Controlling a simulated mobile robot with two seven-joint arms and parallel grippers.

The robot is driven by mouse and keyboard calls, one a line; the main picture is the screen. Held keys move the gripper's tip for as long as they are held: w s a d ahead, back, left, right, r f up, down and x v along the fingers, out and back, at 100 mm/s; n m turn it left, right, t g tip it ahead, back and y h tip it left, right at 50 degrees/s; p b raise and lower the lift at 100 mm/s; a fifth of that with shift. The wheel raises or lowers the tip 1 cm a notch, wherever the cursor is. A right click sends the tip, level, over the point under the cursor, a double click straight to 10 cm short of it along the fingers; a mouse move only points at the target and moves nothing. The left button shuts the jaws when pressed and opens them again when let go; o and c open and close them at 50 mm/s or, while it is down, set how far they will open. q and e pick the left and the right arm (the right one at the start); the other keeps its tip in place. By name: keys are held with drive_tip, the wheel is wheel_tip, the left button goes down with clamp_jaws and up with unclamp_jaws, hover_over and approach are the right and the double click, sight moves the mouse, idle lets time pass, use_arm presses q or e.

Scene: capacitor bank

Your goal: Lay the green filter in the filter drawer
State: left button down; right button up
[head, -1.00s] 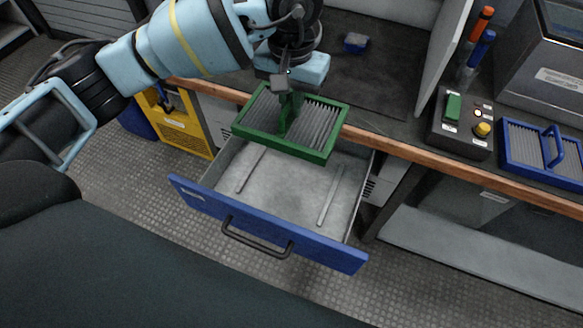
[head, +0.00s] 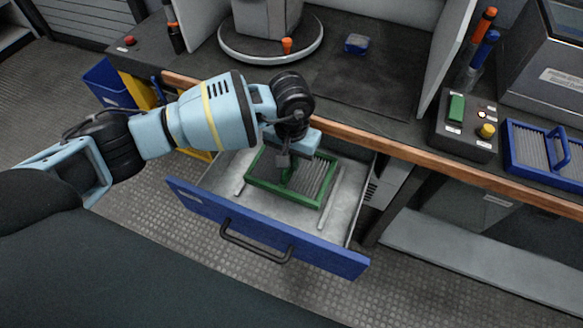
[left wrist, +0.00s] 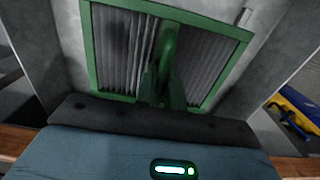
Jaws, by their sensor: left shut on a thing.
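The green filter (head: 318,203) has a green frame, grey pleats and a raised green handle. It lies roughly flat within the walls of the open filter drawer (head: 262,232), which has a blue front and a black pull. My left gripper (head: 288,172) is shut on the filter's handle from above. In the left wrist view the filter (left wrist: 118,62) fills the upper middle, and the gripper's fingers (left wrist: 163,88) are on its handle. I cannot tell whether the filter touches the drawer floor. My right gripper is not in view.
The bench's wooden edge (head: 400,149) runs just behind the drawer. A blue filter (head: 545,155) and a control box with buttons (head: 463,125) are on the bench at right.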

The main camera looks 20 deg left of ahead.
use_arm(q)
drive_tip(key=shift+f, duration=2.05)
drive_tip(key=shift+f+b, duration=0.1)
drive_tip(key=shift+b, duration=0.2)
drive_tip(key=shift+f, duration=0.1)
drive_tip(key=c, duration=1.5)
unclamp_jaws()
wheel_tip(320, 180, up, 12)
drive_tip(key=shift+r+p, duration=0.2)
drive_tip(key=shift+p, duration=0.4)
